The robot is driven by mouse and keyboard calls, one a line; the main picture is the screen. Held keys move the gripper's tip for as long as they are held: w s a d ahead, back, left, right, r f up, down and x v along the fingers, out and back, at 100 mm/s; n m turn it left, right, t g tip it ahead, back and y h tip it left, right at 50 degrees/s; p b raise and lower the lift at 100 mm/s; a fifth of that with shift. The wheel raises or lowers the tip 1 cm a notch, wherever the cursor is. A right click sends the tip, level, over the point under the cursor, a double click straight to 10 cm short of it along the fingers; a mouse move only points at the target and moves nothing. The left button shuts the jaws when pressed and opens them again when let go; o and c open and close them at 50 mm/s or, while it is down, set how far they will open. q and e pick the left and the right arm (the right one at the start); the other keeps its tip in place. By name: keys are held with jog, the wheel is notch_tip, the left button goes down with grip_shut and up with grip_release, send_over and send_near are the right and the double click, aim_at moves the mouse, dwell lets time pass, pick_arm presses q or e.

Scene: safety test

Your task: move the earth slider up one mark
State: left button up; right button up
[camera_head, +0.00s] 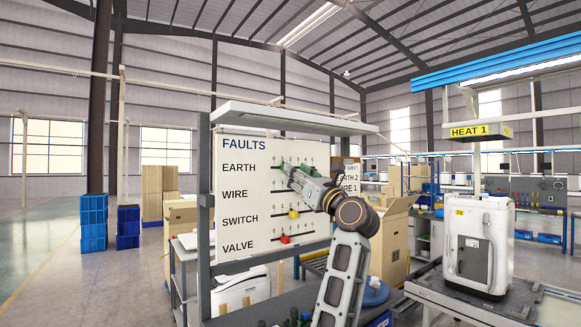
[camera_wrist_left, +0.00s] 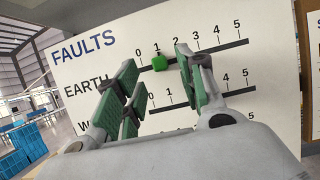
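The white FAULTS board (camera_head: 236,178) has rows marked EARTH, WIRE, SWITCH and VALVE. In the left wrist view the green earth slider (camera_wrist_left: 159,63) sits on its dark rail at about mark 1. My left gripper (camera_wrist_left: 157,70) is open, its green-padded fingers on either side of the slider in the picture; I see no clear contact. In the head view my left gripper (camera_head: 287,167) reaches the earth row and hides part of it and of the wire row. My right gripper is in neither view.
A yellow slider (camera_head: 293,213) is on the switch row and a red slider (camera_head: 285,239) on the valve row. A small sign (camera_head: 348,178) beside the board reads EARTH 2, WIRE 1. A shelf (camera_head: 290,118) overhangs the board. A white machine (camera_head: 485,245) stands at right.

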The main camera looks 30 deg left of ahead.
pick_arm(q)
jog(key=shift+p+x, duration=0.5)
jog(key=shift+x, duration=1.3)
grip_shut()
